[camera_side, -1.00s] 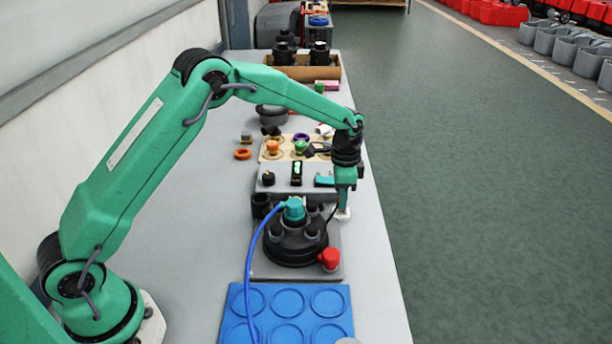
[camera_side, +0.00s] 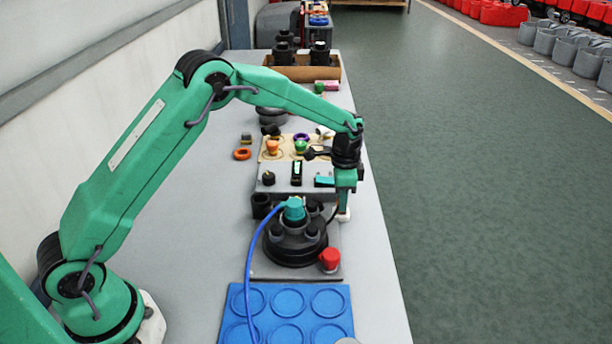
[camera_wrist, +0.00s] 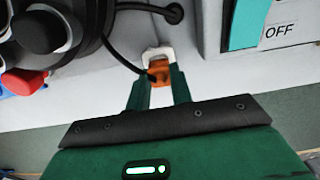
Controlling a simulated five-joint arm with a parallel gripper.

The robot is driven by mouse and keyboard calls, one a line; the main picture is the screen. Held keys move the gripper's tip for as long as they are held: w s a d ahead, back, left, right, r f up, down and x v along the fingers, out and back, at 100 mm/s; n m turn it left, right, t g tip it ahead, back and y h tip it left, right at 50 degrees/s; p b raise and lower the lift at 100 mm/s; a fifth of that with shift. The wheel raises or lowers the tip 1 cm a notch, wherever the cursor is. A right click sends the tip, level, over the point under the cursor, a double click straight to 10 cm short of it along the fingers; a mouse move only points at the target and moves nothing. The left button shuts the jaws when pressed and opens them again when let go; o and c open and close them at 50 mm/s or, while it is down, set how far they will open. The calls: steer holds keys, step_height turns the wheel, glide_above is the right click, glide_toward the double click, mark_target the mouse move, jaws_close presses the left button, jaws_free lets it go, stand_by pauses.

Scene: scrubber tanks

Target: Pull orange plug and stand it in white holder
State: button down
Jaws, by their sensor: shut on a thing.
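My gripper (camera_wrist: 161,78) points down at the right edge of the bench, beside the black round tank unit; it also shows in the side view (camera_side: 345,207). Its fingers are shut on the orange plug (camera_wrist: 160,71). A black cable runs from the plug to a round black inlet (camera_wrist: 174,13) on the grey base. The white holder (camera_wrist: 156,53) is right at the plug, partly around it; in the side view it shows as a small white piece (camera_side: 343,216) under my fingertips. I cannot tell how deep the plug sits in the holder.
The black tank (camera_side: 295,245) with a teal cap, blue hose and red knob (camera_side: 330,258) stands left of my gripper. A grey switch box (camera_side: 296,180) is behind it. A blue tray (camera_side: 237,300) lies in front. The bench's right edge is close.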

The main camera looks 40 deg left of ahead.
steer(key=shift+f, duration=0.6)
steer(key=shift+f, duration=0.1)
steer(key=c, duration=0.7)
jaws_free()
steer(key=shift+r, duration=0.2)
steer(key=shift+r, duration=4.1)
steer(key=shift+r, duration=0.15)
